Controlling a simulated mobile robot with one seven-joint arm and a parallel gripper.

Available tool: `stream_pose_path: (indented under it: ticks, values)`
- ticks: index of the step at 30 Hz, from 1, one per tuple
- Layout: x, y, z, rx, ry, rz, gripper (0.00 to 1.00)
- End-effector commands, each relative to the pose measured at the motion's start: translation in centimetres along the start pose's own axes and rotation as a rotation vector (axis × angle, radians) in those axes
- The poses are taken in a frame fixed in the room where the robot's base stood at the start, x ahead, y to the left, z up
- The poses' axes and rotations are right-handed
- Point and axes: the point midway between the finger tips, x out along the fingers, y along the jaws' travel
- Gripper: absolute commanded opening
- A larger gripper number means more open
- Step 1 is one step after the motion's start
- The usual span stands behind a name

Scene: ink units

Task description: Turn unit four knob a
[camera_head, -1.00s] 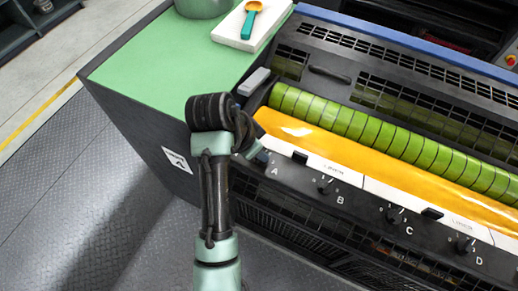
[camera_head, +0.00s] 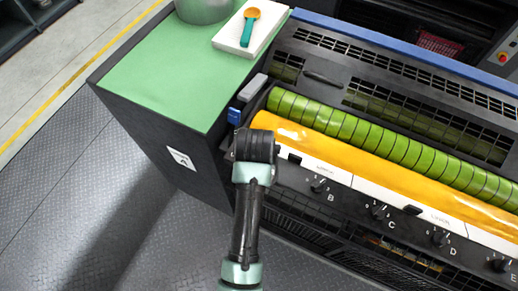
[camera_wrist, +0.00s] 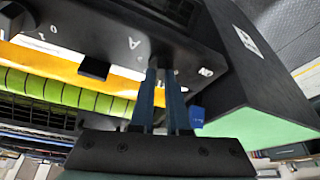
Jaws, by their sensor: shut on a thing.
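Knob A (camera_wrist: 161,63) is at the end of the dark front panel (camera_wrist: 105,30), beside a white letter A in the wrist view. My gripper (camera_wrist: 161,72) is shut on it, one dark blue finger on either side, and the fingers cover most of the knob. In the head view my gripper and wrist hide knob A, and the gripper's tips do not show. The knob's pointer angle cannot be told. A small white plate on the unit's side (camera_head: 181,158) is too small to read.
Knobs B (camera_head: 318,186), C (camera_head: 377,212), D (camera_head: 439,239) and E (camera_head: 500,265) run along the panel to the right. Above them are a yellow ink tray (camera_head: 350,158) and a green segmented roller (camera_head: 380,137). A green top (camera_head: 165,75) holds a pot and a spoon on a white block.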

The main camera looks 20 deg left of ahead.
Motion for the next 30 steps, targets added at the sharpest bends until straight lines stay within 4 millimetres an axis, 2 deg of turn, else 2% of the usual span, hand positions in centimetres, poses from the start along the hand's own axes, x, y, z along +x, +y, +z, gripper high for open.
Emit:
stream_pose_path:
  ticks: [18,30]
  values:
    - [-0.05,0.49,-0.32,-0.534,0.003,-0.220,0.00]
    - [0.07,0.58,-0.43,-0.796,0.004,-0.327,0.00]
